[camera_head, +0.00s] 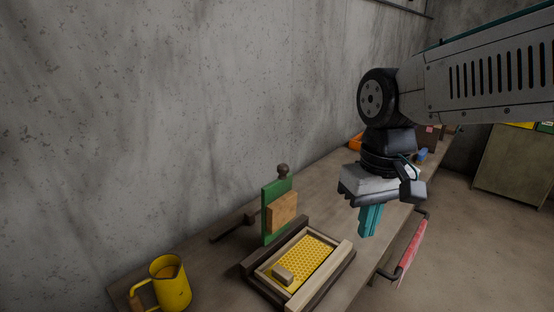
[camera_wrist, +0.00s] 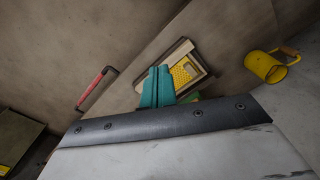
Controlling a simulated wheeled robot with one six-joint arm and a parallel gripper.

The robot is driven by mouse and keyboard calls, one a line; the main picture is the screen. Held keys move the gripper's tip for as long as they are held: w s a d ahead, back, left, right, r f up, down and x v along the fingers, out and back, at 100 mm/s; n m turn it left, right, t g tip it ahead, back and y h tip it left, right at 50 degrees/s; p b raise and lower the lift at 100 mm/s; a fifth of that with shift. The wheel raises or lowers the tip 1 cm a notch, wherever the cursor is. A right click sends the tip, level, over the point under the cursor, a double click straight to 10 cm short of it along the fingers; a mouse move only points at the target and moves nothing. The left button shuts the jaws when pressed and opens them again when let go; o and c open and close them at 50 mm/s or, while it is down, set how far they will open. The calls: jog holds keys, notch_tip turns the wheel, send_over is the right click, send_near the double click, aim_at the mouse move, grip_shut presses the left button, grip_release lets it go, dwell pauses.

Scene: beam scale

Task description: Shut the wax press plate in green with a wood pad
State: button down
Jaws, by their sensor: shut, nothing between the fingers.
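The press bed is a wooden frame (camera_head: 345,250) holding a yellow honeycomb sheet (camera_head: 308,255), with a small light block (camera_head: 283,275) on the sheet. In the wrist view the yellow sheet (camera_wrist: 181,73) shows beyond the fingers, and the plate is mostly hidden. My gripper (camera_head: 368,222) is shut and empty, pointing down, to the right of the plate and apart from it.
A yellow jug (camera_head: 172,284) stands at the front left of the workbench (camera_head: 222,262). A red-handled bar (camera_head: 412,250) is at the bench's right edge. An orange item (camera_head: 355,142) and a blue item (camera_head: 422,154) lie farther back. A concrete wall runs behind the bench.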

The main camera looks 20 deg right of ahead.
jog(key=w+a+r+n, duration=0.1)
jog(key=w+a, duration=0.1)
jog(key=w, duration=0.8)
jog(key=w+a+r+n+t+y, duration=0.1)
jog(key=w+a+n, duration=0.1)
jog(key=w, duration=0.8)
jog(key=w+a+r+n+t, duration=0.1)
jog(key=w+a, duration=0.1)
jog(key=w, duration=0.8)
jog(key=shift+w+a+r+n+y, duration=0.15)
jog(key=shift+w+a+n+y, duration=0.15)
jog(key=shift+y, duration=0.1)
jog(key=w+r+n+t, duration=0.1)
jog(key=w+r, duration=0.3)
notch_tip(320, 180, down, 10)
jog(key=shift+s+a+n, duration=0.2)
jog(key=shift+s+n, duration=0.2)
jog(key=shift+s, duration=0.05)
